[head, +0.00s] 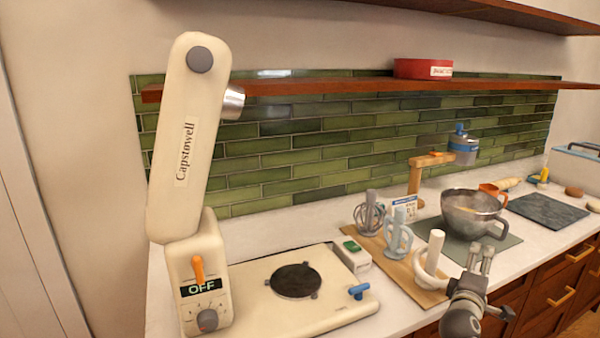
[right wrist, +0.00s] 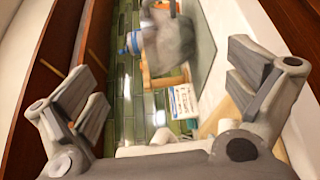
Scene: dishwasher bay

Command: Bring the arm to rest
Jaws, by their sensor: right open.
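My right gripper (head: 479,262) is at the front edge of the counter, right of the wooden board. Its fingers point up and away. In the right wrist view (right wrist: 168,95) its two fingers are spread wide with nothing between them. My left gripper is not in either view. The cream stand mixer (head: 187,140) stands at the left with its head tilted up and its display reading OFF. The metal mixing bowl (head: 472,214) sits on a grey-green mat, beyond my right gripper and apart from it.
A wooden board (head: 397,268) holds whisk and beater attachments and a white hook (head: 432,262) close left of my right gripper. A wooden stand with a blue-and-grey container (head: 463,146) is behind the bowl. A dark slab (head: 547,210) lies right. Drawers (head: 555,295) are below the counter.

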